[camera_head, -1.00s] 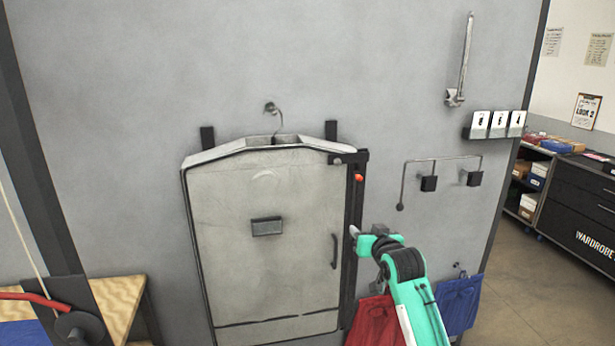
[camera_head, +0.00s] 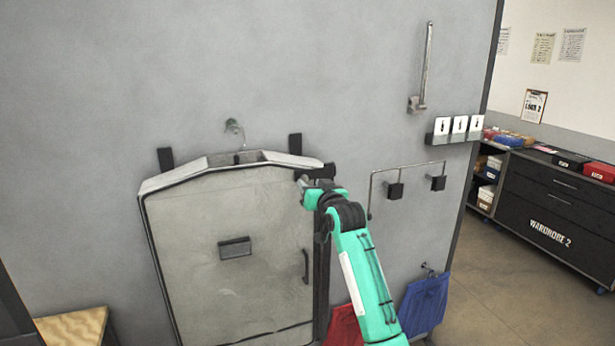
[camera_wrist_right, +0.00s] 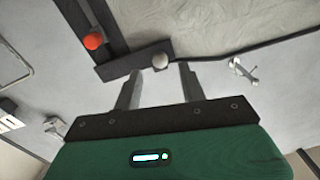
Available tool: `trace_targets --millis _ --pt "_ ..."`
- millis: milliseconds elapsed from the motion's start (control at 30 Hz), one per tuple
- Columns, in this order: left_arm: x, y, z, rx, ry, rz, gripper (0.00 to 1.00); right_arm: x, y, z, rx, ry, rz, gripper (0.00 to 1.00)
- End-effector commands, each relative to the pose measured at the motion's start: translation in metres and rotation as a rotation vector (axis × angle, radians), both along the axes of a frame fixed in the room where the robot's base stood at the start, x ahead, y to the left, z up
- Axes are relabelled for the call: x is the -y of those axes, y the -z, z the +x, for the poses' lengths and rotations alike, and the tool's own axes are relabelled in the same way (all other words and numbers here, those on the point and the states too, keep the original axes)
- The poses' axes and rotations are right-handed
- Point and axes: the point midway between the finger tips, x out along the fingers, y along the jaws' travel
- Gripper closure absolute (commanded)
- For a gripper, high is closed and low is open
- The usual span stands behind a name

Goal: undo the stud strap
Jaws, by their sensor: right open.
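A short black strap (camera_head: 325,170) lies across the upper right corner of the grey garment case (camera_head: 225,275). In the right wrist view the strap (camera_wrist_right: 118,69) carries a round pale stud (camera_wrist_right: 160,61) at one end. A red-orange knob (camera_wrist_right: 94,41) sits on the dark upright strip beside it. My right gripper (camera_head: 303,184) is at the strap in the head view and hides part of it. In the wrist view its two fingers (camera_wrist_right: 157,76) are apart and empty, with the stud just beyond the gap between the tips. My left gripper is not in view.
A wire rail with two black blocks (camera_head: 395,191) is on the wall to the right, below white cards (camera_head: 460,125). Red (camera_head: 343,326) and blue (camera_head: 424,304) cloths hang below. A wooden board (camera_head: 72,327) is at lower left. The wall above the case is mostly bare.

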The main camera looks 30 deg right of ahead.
Motion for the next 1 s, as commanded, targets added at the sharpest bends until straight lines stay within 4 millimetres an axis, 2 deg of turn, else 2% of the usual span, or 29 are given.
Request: trace_targets --millis 100,300,633,667,867,1000 --pt "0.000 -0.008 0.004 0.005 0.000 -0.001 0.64 0.003 -0.002 0.016 -0.002 0.000 0.001 0.58" --pt "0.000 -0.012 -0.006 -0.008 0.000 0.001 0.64 0.006 0.000 0.030 -0.002 0.000 0.001 0.58" --pt "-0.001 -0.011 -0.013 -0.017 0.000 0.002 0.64 0.006 0.000 0.032 0.000 0.000 0.000 0.58" --pt "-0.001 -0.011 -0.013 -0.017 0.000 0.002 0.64 0.006 0.000 0.032 0.000 0.000 0.000 0.60" --pt "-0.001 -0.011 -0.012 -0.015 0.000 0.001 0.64 0.006 0.000 0.032 0.000 0.000 0.000 1.00" --pt "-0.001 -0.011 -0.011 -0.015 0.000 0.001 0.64 0.006 0.000 0.032 -0.001 0.000 0.000 1.00"
